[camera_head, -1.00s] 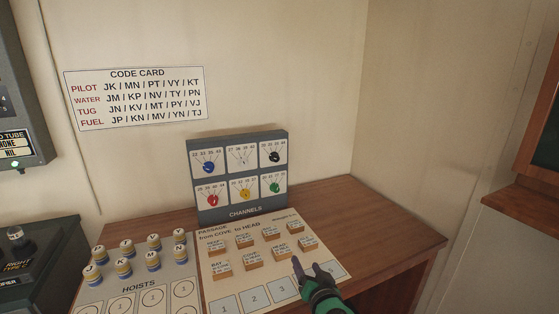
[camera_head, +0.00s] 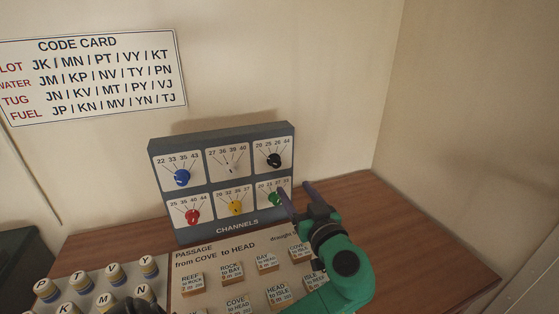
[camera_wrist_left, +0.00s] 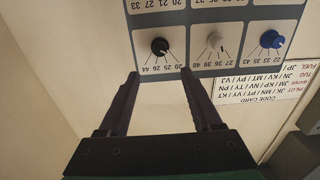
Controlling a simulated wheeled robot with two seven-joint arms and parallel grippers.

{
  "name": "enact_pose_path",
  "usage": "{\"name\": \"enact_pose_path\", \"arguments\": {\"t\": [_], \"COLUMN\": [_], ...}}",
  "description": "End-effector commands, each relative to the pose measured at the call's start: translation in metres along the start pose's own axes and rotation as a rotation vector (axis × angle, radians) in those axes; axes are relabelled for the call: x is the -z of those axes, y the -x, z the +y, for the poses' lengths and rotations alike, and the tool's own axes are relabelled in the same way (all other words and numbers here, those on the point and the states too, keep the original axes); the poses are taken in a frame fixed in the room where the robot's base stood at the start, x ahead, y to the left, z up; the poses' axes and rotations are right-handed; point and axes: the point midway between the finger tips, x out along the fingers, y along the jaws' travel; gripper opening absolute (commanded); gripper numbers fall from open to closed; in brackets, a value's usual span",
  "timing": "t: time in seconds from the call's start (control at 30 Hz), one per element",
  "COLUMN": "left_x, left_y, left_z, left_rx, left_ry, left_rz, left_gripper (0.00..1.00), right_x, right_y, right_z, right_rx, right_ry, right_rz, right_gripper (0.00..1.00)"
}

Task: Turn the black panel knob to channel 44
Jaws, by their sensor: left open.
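The black knob (camera_head: 274,160) is at the top right of the grey channels panel (camera_head: 222,186). Its scale reads 20, 25, 26, 44 in the head view. In the left wrist view the black knob (camera_wrist_left: 160,46) appears upside down, and its white mark points towards the 20 and 25 side, away from 44. My left gripper (camera_head: 296,190) is open and empty, beside the green knob (camera_head: 275,198), below and right of the black knob. In the left wrist view the fingertips (camera_wrist_left: 159,73) point at the black knob's plate, one on each side, with the knob beyond them.
Blue (camera_head: 182,177), white, red (camera_head: 192,216) and yellow (camera_head: 236,208) knobs share the panel. The passage board (camera_head: 200,262) with small blocks lies in front, hoist pegs (camera_head: 82,284) at left. A dark shape near them is unclear. Desk is clear at right.

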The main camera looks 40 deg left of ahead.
Motion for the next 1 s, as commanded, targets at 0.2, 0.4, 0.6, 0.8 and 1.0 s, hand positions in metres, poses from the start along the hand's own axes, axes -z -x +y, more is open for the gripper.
{"name": "enact_pose_path", "arguments": {"t": [0.2,0.4,0.6,0.8,1.0], "left_x": [0.007,0.006,0.001,0.0,0.0], "left_y": [-0.059,-0.107,-0.126,-0.126,-0.125], "left_z": [-0.001,0.0,0.0,0.0,0.0], "left_rx": [0.003,0.001,0.0,0.0,0.0], "left_ry": [-0.007,-0.004,-0.002,-0.001,-0.002], "left_rz": [0.004,0.002,-0.001,-0.001,-0.001], "left_gripper": [0.66,0.66,0.66,0.66,0.0], "right_x": [-0.006,0.002,0.005,0.006,0.006], "right_y": [0.029,0.046,0.049,0.048,0.048], "right_z": [0.006,0.006,0.002,-0.003,-0.003], "right_rx": [-0.007,-0.007,-0.002,0.005,0.005], "right_ry": [0.0,0.0,0.0,-0.001,0.0], "right_rz": [-0.014,-0.004,0.002,0.004,0.004], "right_gripper": [0.5,0.5,0.5,0.5,0.5]}}
